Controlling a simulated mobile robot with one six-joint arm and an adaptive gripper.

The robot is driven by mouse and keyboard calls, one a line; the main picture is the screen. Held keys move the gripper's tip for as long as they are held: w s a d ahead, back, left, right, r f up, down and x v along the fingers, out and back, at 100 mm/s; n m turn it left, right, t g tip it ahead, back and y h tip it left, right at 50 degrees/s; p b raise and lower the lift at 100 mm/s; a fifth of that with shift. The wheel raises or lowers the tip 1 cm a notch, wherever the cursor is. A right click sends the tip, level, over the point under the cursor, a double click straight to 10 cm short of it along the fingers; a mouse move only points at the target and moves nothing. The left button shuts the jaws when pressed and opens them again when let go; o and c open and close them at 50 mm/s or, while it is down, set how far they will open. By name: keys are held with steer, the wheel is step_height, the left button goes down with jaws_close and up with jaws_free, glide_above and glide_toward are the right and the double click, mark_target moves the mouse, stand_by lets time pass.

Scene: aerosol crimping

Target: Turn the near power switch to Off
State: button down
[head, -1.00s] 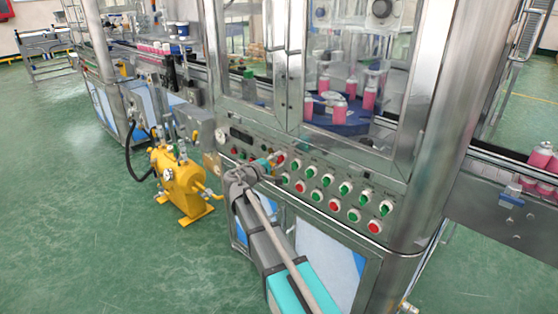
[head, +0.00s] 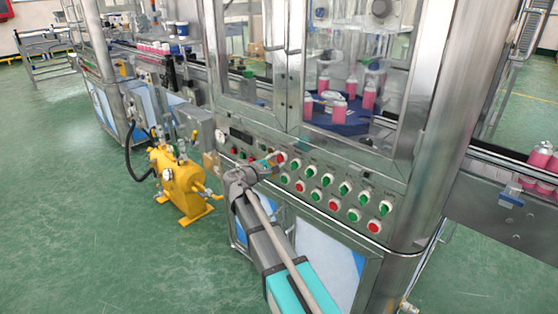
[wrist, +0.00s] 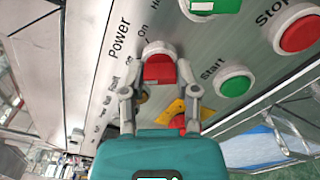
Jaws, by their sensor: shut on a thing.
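The near power switch (wrist: 159,68) is a red knob in a pale round collar, beside the printed word "Power" in the wrist view. My gripper (wrist: 157,86) has one finger on each side of the knob and is shut on it. An "On" mark shows beside the collar; I cannot read an "Off" mark or tell the knob's exact setting. In the head view my gripper (head: 274,160) is at the left part of the button panel, and it partly hides the switch there.
Green and red buttons lie close by, including a green Start button (wrist: 234,79) and a red Stop button (wrist: 298,32). A yellow tank unit (head: 180,183) stands on the floor to the left. Pink cans (head: 340,108) stand behind the glass above the panel.

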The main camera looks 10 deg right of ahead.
steer(key=shift+c, duration=1.8)
jaws_free()
steer(key=shift+s+a, duration=0.1)
steer(key=v, duration=1.1)
steer(key=shift+s+a, duration=0.2)
steer(key=shift+a, duration=0.15)
